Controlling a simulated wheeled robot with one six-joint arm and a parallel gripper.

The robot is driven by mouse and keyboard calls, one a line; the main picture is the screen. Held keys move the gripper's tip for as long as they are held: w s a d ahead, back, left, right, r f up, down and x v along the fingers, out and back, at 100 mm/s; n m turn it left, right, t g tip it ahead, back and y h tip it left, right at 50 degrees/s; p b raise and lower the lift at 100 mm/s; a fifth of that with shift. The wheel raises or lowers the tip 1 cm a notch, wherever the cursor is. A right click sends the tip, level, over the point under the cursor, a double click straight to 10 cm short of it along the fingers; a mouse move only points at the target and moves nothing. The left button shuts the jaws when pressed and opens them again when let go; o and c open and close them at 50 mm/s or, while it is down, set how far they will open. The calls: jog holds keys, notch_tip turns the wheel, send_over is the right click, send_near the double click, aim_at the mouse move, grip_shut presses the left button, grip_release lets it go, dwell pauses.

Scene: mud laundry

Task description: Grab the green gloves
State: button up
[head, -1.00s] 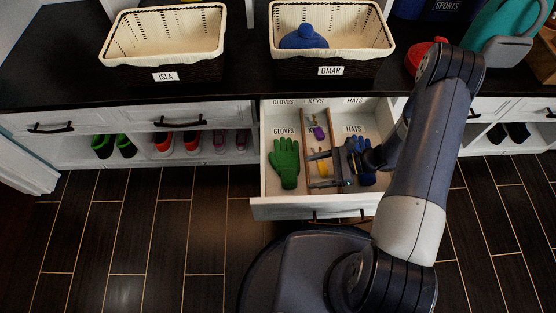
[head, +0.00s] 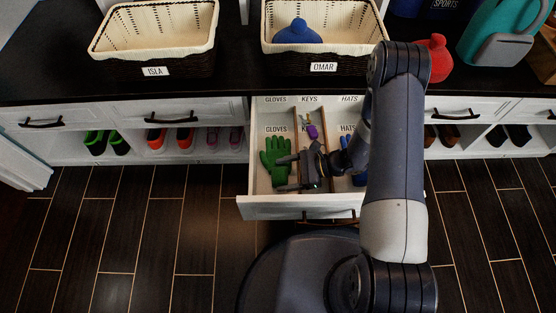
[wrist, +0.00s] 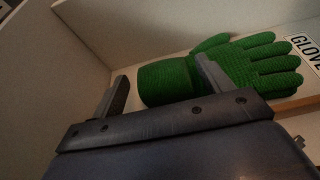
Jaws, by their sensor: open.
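The green gloves (head: 275,158) lie in the left compartment of the open drawer (head: 300,209), fingers toward the back, under a GLOVES label. They also show in the wrist view (wrist: 222,72), lying flat near the drawer wall. My gripper (head: 280,173) is over the drawer beside the gloves' cuff. In the wrist view its two fingers (wrist: 160,85) are wide apart, one on each side of the cuff end; the right finger overlaps the glove in the picture. Nothing is held. I cannot tell whether the finger touches the glove.
A wooden divider (head: 295,135) separates the gloves from the KEYS compartment, which holds keys with a purple tag (head: 312,131). A blue item (head: 352,176) lies in the HATS compartment, partly behind my arm. Baskets (head: 155,40) stand on the counter above.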

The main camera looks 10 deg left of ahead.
jog(key=shift+c, duration=0.5)
jog(key=c, duration=1)
jog(key=shift+o, duration=0.2)
jog(key=shift+r, duration=0.15)
